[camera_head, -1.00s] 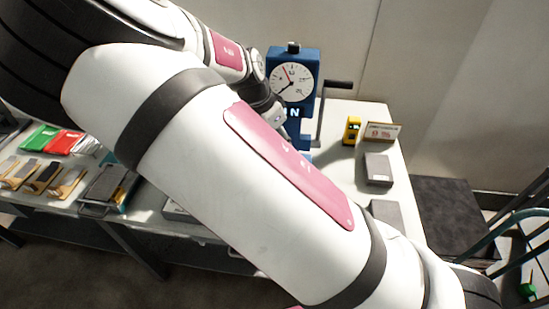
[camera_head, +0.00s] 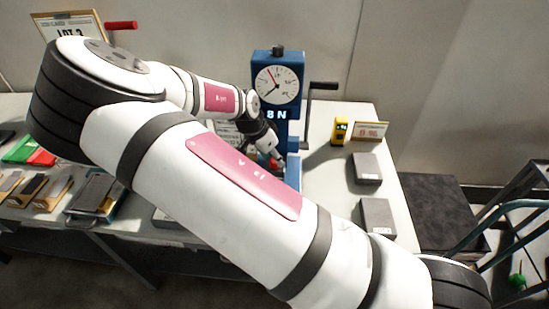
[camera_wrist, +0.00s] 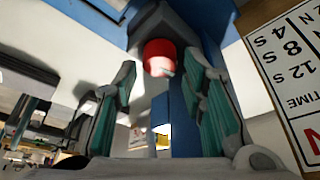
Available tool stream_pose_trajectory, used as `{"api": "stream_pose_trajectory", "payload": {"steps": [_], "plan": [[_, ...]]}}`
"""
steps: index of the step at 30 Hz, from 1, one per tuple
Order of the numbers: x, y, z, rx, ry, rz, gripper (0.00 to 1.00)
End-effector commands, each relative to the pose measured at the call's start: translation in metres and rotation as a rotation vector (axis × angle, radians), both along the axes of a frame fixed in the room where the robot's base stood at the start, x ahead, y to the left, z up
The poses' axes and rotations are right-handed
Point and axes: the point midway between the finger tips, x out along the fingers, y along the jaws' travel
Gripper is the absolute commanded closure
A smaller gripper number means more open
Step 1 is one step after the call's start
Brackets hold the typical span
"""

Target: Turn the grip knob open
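A red knob (camera_wrist: 159,57) on a dark mount shows in the wrist view, ahead of and between the fingertips of my gripper (camera_wrist: 162,66). The fingers are spread with teal pads facing each other, and a gap shows on both sides of the knob. I cannot tell how deep the knob sits between them. In the head view my gripper (camera_head: 276,158) is low at the front of a blue machine (camera_head: 257,72) with a round white dial (camera_head: 277,85). The knob is hard to make out there.
A black crank handle (camera_head: 323,86) sticks out right of the machine. A yellow device (camera_head: 339,130), a small sign (camera_head: 370,131) and grey blocks (camera_head: 367,168) stand on the table's right. Samples (camera_head: 52,193) lie at left. A printed plate (camera_wrist: 291,75) is close at right in the wrist view.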

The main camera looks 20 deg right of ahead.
Motion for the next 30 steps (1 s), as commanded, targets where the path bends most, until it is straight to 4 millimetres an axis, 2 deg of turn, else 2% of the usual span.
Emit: {"api": "stream_pose_trajectory", "payload": {"steps": [6,14,15,18,20,30], "plan": [[0.002,-0.006,-0.014,-0.001,0.0,0.0,0.62],[0.002,-0.006,-0.015,0.0,-0.001,0.0,0.62],[0.002,-0.006,-0.015,0.0,-0.001,0.0,0.64],[0.002,-0.006,-0.015,0.0,-0.001,0.0,0.87],[0.002,-0.006,-0.015,0.0,-0.001,0.0,0.98],[0.002,-0.006,-0.014,0.002,-0.002,0.037,0.98]]}}
